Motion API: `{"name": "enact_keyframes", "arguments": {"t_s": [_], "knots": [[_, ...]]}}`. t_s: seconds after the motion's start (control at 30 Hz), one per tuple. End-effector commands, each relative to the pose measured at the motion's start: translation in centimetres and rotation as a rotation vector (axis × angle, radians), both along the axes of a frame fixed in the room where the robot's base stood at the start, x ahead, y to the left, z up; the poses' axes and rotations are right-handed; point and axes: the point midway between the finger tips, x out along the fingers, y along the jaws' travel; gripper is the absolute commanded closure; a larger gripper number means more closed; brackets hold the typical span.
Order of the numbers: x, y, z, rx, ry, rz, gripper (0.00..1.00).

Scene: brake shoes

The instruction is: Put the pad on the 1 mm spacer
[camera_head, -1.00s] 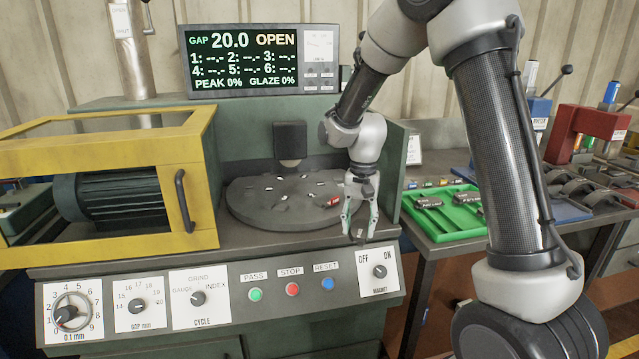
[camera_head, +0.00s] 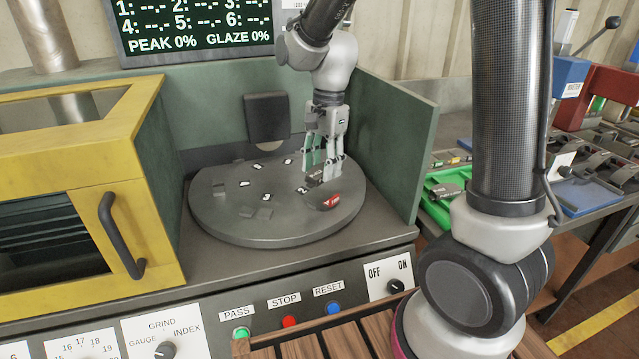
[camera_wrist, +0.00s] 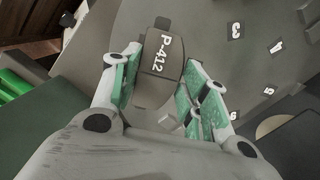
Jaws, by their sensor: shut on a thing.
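A dark pad (camera_wrist: 157,81) marked P-412 is between the green-lined fingers of my gripper (camera_wrist: 160,78) in the wrist view. In the head view my gripper (camera_head: 322,172) points down at the right part of the round grey table, shut on the pad (camera_head: 315,177). The pad is low over the table; I cannot tell whether it touches. Small flat grey pieces (camera_head: 248,212) lie on the table left of my gripper. I cannot tell which piece is the 1 mm spacer.
The round table (camera_head: 230,228) carries numbered marks and a red-tagged piece (camera_head: 330,202) just in front of my gripper. A green side wall (camera_head: 392,150) stands close on the right. A yellow guard (camera_head: 130,200) stands left. A green tray (camera_head: 441,206) is beyond the wall.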

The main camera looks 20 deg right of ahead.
Motion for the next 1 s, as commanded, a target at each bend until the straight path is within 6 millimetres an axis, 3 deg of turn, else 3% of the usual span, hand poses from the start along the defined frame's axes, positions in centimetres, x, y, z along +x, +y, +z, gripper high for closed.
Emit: {"name": "enact_keyframes", "arguments": {"t_s": [0.4,0.73,0.77,0.8,0.87,1.0], "knots": [[0.0,0.0,-5.6,0.0,0.001,0.001,0.88],[0.0,0.0,-6.0,0.001,-0.001,0.002,0.88],[0.0,0.0,-6.1,0.0,0.0,0.001,0.54],[0.0,0.0,-6.1,0.0,0.0,0.002,0.46],[0.0,0.0,-6.1,0.001,-0.001,0.001,0.35],[0.0,0.0,-6.1,0.001,-0.001,0.001,0.34]]}}
